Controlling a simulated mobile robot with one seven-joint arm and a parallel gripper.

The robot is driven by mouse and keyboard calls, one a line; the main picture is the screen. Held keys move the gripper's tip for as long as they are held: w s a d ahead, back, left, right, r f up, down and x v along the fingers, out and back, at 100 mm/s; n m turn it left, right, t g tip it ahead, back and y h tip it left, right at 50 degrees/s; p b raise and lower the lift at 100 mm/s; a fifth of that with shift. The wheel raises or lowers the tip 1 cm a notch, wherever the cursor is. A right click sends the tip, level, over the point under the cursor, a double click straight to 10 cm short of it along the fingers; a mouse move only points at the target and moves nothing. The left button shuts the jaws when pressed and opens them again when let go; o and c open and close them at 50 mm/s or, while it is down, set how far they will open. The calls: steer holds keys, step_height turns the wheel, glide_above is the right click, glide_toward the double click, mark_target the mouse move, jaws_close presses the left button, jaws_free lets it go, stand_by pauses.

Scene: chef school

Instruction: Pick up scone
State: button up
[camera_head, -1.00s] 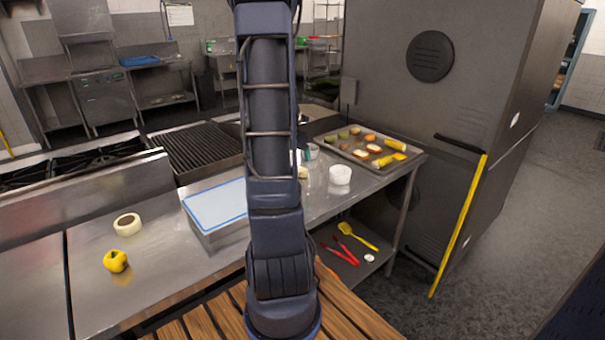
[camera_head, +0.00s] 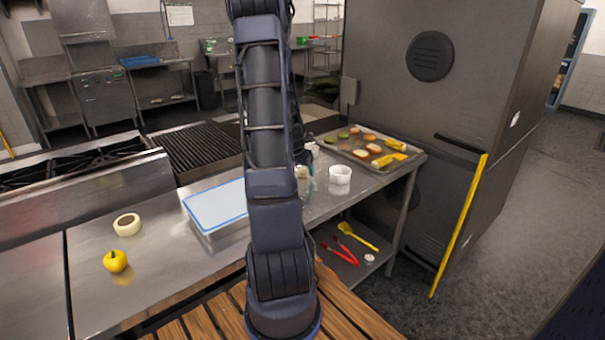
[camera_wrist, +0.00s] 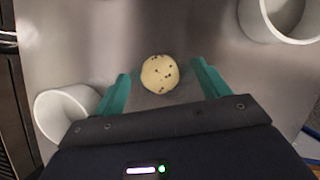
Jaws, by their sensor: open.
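The scone (camera_wrist: 160,73) is a pale round bun with dark specks, lying on the steel counter in the wrist view. My gripper (camera_wrist: 162,80) is open, with one teal finger on each side of the scone and bare counter showing between each finger and it. I cannot tell how far above the counter the fingertips are. In the head view my arm hides most of this spot, and a small pale part of the scone (camera_head: 302,172) shows beside the arm.
A white ramekin (camera_head: 340,174) stands right of the scone; another white cup (camera_wrist: 66,112) is close to the left finger. A baking tray (camera_head: 408,160) with food lies at the counter's right end. A blue-rimmed container (camera_head: 212,210) stands left of my arm.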

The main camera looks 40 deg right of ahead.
steer(key=c, duration=1.1)
steer(key=shift+o, duration=0.2)
steer(key=shift+r, duration=0.1)
